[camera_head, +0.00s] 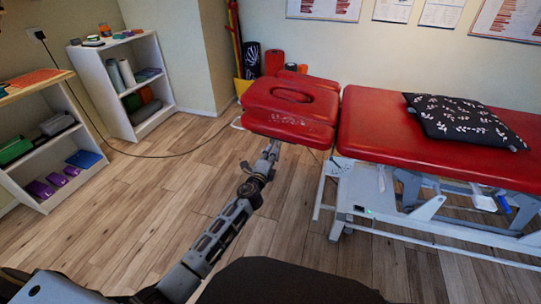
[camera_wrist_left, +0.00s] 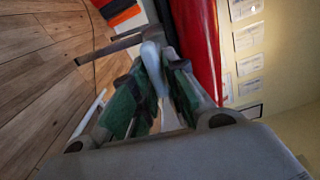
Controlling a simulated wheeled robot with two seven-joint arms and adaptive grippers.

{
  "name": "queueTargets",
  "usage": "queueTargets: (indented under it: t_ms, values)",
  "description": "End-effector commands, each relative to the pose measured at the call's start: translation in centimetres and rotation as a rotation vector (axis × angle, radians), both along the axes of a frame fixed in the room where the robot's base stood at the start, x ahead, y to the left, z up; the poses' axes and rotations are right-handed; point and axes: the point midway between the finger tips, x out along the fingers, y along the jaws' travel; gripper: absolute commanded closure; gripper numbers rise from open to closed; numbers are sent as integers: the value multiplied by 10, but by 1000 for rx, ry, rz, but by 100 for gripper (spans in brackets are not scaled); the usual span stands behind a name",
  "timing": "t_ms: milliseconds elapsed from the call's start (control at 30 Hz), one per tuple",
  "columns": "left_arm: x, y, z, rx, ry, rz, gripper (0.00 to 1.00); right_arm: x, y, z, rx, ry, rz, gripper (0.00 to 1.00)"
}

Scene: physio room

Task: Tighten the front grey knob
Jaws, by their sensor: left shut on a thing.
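The red treatment table (camera_head: 430,140) has a separate red headrest section (camera_head: 290,112) with an oval face hole. My left arm reaches up from the bottom of the head view, and its gripper (camera_head: 271,150) is at the near underside of the headrest. In the left wrist view, the green-padded fingers (camera_wrist_left: 154,80) are closed around a pale grey knob (camera_wrist_left: 151,54) beside a metal bar (camera_wrist_left: 120,44). The red padding (camera_wrist_left: 198,35) is just to its right. In the head view the knob is hidden by the gripper and headrest. My right gripper is not in view.
A patterned black pillow (camera_head: 464,120) lies on the table. The table's white frame (camera_head: 345,205) stands right of my arm. White shelves (camera_head: 125,85) with rolls and boxes stand at the left. A dark cable (camera_head: 165,155) crosses the wooden floor, which is otherwise open left of my arm.

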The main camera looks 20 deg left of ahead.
Motion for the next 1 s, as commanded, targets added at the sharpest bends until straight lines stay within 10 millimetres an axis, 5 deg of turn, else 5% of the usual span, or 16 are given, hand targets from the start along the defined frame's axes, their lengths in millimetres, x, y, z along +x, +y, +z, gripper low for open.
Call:
queueTargets:
  t_ms: [167,633,1000]
  values:
    - [0,-1,-1,-1,1,-2,67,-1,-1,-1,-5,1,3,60]
    - [-3,0,0,-2,0,0,67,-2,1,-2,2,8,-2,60]
    - [-28,1,-1,-2,1,0,67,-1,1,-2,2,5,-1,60]
